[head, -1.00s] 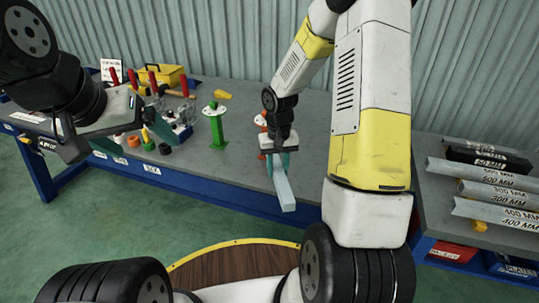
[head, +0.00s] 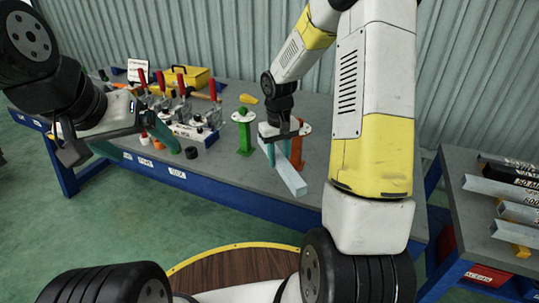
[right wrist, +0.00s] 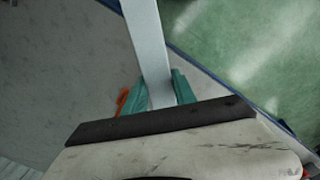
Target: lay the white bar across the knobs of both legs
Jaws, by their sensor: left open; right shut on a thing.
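The white bar (head: 288,178) is held in my right gripper (head: 279,145), one end pointing toward me. In the right wrist view the bar (right wrist: 147,45) runs between the two teal fingers (right wrist: 160,95). The green leg (head: 244,138) stands upright on the bench, left of my right gripper, with a white disc and green knob on top. The orange leg (head: 297,152) stands just behind and right of that gripper; its top is partly hidden. A small orange part shows beside the fingers in the wrist view. My left gripper (head: 112,150) is open and empty at the left.
Red-handled clamps (head: 182,95) and a yellow toolbox (head: 190,76) stand at the bench's back left. Small dark and orange parts lie near its front edge. A second bench at right holds labelled bars (head: 500,185). The bench (head: 225,172) is bare around the legs' front.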

